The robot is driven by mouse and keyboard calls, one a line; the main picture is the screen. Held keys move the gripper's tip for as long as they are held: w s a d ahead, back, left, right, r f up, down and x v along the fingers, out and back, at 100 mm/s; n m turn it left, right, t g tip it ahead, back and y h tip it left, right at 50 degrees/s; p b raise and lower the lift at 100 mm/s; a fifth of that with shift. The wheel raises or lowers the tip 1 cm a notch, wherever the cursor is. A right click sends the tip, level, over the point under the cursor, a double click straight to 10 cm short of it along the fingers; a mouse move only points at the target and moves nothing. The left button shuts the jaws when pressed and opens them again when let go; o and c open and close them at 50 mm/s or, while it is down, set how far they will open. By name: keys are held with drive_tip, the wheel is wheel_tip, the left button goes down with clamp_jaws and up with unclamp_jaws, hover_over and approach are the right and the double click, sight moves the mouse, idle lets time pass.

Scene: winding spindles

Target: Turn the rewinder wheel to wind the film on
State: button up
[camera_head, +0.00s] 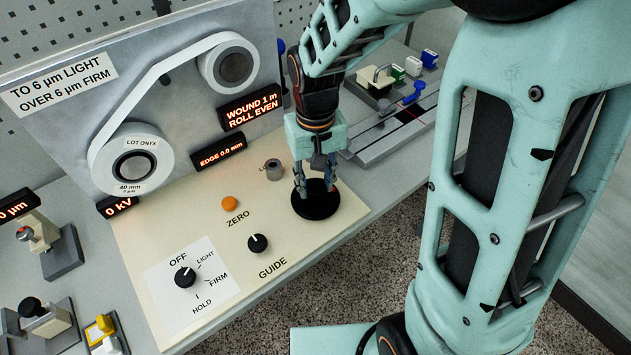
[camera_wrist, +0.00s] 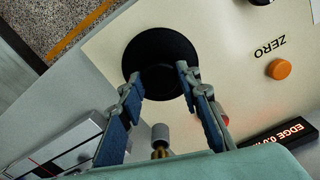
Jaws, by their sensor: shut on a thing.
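The black rewinder wheel (camera_head: 312,211) lies flat on the cream panel, near its right edge. My gripper (camera_head: 316,190) points down at it, with its fingers on either side of the wheel's raised dark middle. The wrist view also shows the wheel (camera_wrist: 155,48) between and beyond my two fingers (camera_wrist: 158,80); the exact contact is dark. White film (camera_head: 150,82) runs from the lower left roll marked LOT ONYX (camera_head: 130,160) up to the upper right roll (camera_head: 230,65). A red display (camera_head: 250,108) reads "WOUND 1 m ROLL EVEN".
An orange ZERO button (camera_head: 229,203), a GUIDE knob (camera_head: 257,243) and an OFF/LIGHT/FIRM/HOLD dial (camera_head: 185,277) sit left of the wheel. Other displays read "EDGE 0.0 mm" (camera_head: 218,152) and "0 kV" (camera_head: 117,207). A sign (camera_head: 58,85) reads "TO 6 µm LIGHT, OVER 6 µm FIRM".

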sight(316, 187)
idle(0.4)
drive_tip(key=o, duration=1.2)
drive_tip(key=shift+c, duration=0.2)
wheel_tip(316, 187, up, 12)
